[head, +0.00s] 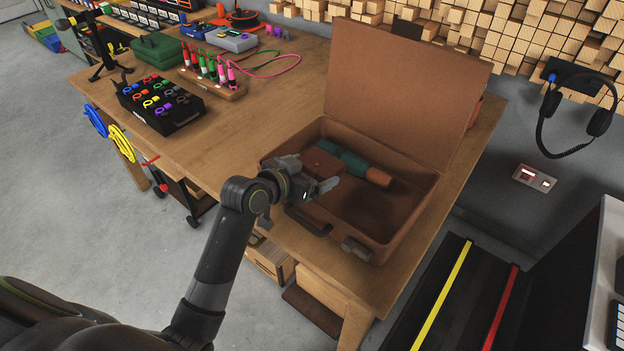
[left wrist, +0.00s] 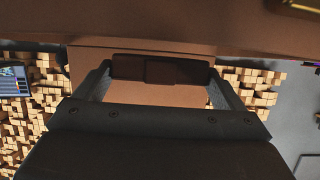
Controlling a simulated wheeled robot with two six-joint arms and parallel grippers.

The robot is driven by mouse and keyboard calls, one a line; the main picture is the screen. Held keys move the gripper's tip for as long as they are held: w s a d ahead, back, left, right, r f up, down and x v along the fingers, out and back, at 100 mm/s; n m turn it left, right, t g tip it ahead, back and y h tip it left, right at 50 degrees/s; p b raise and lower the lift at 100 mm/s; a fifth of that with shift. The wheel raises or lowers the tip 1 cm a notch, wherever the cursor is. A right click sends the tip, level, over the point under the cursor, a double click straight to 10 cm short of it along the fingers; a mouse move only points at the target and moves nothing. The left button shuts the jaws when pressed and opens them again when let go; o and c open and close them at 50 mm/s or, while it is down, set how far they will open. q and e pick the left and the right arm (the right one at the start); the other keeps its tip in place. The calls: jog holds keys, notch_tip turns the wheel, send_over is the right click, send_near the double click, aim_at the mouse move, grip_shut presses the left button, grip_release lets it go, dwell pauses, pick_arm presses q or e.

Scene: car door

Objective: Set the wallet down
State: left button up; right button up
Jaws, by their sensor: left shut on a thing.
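My left gripper (head: 308,174) is over the near left part of an open brown suitcase (head: 432,205) on the wooden workbench. It is shut on the wallet, a brown piece (head: 322,163) just beyond the fingers in the head view. In the left wrist view the wallet (left wrist: 160,70) is a dark brown band between the two fingertips. I cannot tell whether it touches the suitcase floor. A green roll with a brown end (head: 355,165) lies in the suitcase, right beside the wallet. My right gripper is not in view.
The suitcase lid (head: 410,85) stands up at the back. The suitcase floor to the right is bare and shadowed. A dark handle (head: 307,221) is on its front.

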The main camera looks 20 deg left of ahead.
pick_arm(q)
notch_tip(320, 180, down, 2)
jog(key=shift+f, duration=0.25)
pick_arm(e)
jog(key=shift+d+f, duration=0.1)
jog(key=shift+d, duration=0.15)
pick_arm(q)
jog(key=shift+f+b, duration=0.35)
jog(key=shift+f, duration=0.25)
jog(key=o, duration=0.7)
jog(key=shift+o, duration=0.2)
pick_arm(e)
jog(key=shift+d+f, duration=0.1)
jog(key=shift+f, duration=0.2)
pick_arm(q)
jog(key=shift+r, duration=0.15)
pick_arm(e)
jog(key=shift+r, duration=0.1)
